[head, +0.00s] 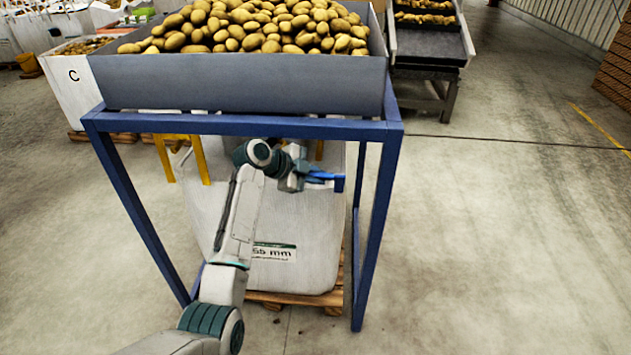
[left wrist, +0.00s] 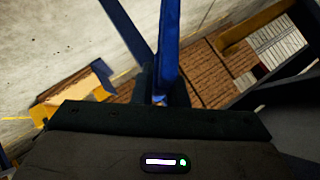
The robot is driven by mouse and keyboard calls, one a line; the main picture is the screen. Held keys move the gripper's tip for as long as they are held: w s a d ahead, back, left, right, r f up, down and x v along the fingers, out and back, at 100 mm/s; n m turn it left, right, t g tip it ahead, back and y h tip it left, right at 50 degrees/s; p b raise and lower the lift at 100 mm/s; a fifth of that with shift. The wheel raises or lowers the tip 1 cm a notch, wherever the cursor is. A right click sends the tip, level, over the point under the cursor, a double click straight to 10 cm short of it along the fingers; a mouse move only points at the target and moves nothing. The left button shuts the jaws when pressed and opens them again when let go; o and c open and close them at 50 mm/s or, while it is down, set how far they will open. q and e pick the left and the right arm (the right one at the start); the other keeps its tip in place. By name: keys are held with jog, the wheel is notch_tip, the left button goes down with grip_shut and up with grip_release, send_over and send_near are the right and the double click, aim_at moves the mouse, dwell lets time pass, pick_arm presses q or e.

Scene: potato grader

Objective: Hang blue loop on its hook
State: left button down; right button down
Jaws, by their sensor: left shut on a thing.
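A blue loop (head: 326,175) sticks out to the right from the jaws of my left gripper (head: 306,178), in front of the white big bag (head: 300,225) under the potato hopper. My left gripper is shut on the loop. In the left wrist view the blue loop (left wrist: 169,45) runs up as a flat band from between the jaws. A short blue piece (head: 339,185) is right beside the loop's end. I cannot tell if it is the hook or part of the loop, or if they touch. My right gripper is not in view.
A blue frame (head: 250,126) carries a grey hopper (head: 240,84) full of potatoes; its legs (head: 375,235) stand around the bag. Yellow bars (head: 201,160) show at the bag's back left. A wooden pallet (head: 290,299) lies beneath. The floor to the right is clear.

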pick_arm(q)
jog(key=shift+w+r, duration=0.15)
jog(key=shift+w, duration=0.05)
pick_arm(e)
jog(key=shift+r, duration=0.1)
pick_arm(q)
jog(key=c, duration=1.4)
grip_release()
jog(key=shift+c, duration=0.2)
